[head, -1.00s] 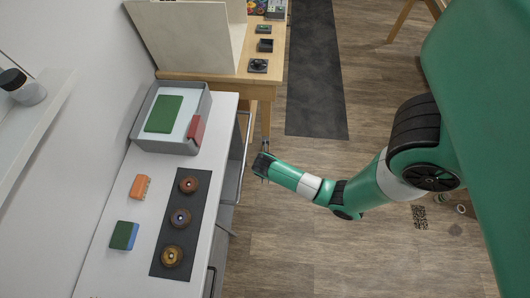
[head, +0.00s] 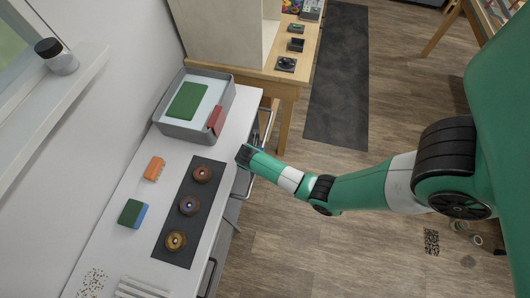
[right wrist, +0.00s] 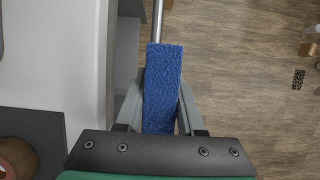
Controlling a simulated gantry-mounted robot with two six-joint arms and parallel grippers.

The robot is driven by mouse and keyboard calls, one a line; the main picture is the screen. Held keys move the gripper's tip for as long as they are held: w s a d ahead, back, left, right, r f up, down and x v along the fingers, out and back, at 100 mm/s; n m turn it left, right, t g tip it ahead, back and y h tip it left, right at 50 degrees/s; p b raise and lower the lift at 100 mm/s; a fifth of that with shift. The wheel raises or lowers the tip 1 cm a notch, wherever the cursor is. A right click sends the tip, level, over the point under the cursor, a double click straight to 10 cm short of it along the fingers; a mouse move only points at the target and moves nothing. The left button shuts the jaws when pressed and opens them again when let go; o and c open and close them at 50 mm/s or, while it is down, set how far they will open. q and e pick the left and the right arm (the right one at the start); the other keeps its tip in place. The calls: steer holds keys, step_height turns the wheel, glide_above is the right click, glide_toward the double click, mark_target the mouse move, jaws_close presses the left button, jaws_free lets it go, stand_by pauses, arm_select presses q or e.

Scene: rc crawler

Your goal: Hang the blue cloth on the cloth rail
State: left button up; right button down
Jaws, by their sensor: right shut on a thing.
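The blue cloth (right wrist: 162,75) shows in the right wrist view as a narrow, textured strip between the two fingers. My right gripper (head: 244,154) is shut on it, beside the white counter's right edge in the head view. A thin metal rail (right wrist: 158,18) runs along the counter side in the right wrist view, and its line meets the far end of the cloth. The cloth hides the rail beyond there, so I cannot tell whether it lies over the rail or only in front of it. My left gripper is not in view.
A wooden table (head: 288,78) stands behind.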

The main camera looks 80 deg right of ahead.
steer(key=shift+w+f+b, duration=0.25)
steer(key=shift+w+b, duration=0.05)
steer(key=shift+w, duration=0.2)
arm_select(q)
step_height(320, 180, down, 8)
steer(key=b, duration=0.6)
arm_select(e)
steer(key=shift+f, duration=4.5)
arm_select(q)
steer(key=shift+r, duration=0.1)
arm_select(e)
steer(key=shift+c, duration=2.2)
jaws_free()
steer(key=shift+r, duration=0.1)
steer(key=p+v, duration=0.2)
steer(key=v, duration=0.9)
steer(key=shift+a+r, duration=0.2)
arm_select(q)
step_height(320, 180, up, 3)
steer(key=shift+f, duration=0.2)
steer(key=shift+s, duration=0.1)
